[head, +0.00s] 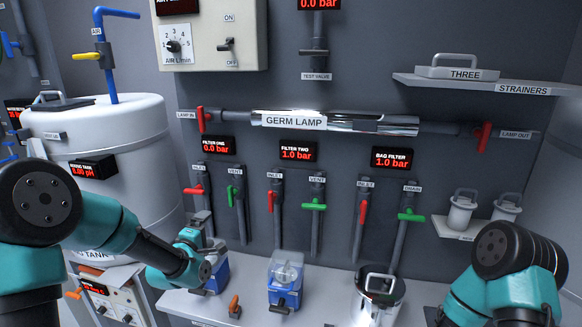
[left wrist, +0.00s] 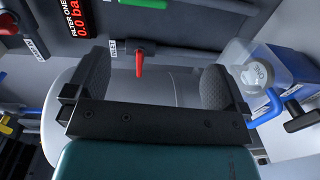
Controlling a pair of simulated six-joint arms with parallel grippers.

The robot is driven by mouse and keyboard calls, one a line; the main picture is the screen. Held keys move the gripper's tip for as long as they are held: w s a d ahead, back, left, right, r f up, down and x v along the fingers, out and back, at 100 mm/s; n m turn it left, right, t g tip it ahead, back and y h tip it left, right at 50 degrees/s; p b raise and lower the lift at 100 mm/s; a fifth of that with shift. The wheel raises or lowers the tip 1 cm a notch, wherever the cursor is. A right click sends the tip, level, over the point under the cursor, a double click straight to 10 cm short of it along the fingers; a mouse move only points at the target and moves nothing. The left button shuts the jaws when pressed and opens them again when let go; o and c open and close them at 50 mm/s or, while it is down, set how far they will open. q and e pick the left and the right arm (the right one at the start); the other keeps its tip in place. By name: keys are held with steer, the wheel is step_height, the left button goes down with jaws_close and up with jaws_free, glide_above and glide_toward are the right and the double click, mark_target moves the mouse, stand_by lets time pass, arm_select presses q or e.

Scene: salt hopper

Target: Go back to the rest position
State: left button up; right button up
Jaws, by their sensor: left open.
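My left gripper (left wrist: 156,82) is open, with its two dark fingers apart and nothing held between them. In the head view my left arm comes in from the left, and the gripper (head: 199,225) is partly hidden by its own wrist, near the filter one valves. The red filter one inlet handle (head: 194,190) also shows behind the finger gap in the left wrist view (left wrist: 139,62). My right arm shows at the lower right of the head view; its gripper is out of view.
The white tank (head: 105,140) stands close behind my left arm. A blue filter housing (head: 285,280) and the metal bag filter (head: 378,290) stand on the bench. Germ lamp (head: 335,122) piping crosses the wall, and a shelf (head: 480,85) holds a strainer.

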arm_select(q)
steer(key=s+d+f+m+g, duration=0.2)
steer(key=s+f+g, duration=0.15)
steer(key=f, duration=0.45)
steer(key=s+d+f+m+g, duration=0.2)
steer(key=s+f+m, duration=0.15)
steer(key=f, duration=0.45)
steer(key=s+d+f+m+g, duration=0.25)
steer(key=s+f, duration=0.25)
steer(key=f, duration=0.3)
steer(key=s+d+f+m+g, duration=0.1)
steer(key=s+f+m+g, duration=0.2)
steer(key=s+f, duration=0.3)
steer(key=s+d+f+m+g+h, duration=0.1)
steer(key=s+f+g, duration=0.4)
steer(key=s, duration=0.7)
steer(key=shift+s+d+f+m+h, duration=0.35)
steer(key=shift+d+f+m, duration=0.35)
steer(key=shift+m, duration=0.5)
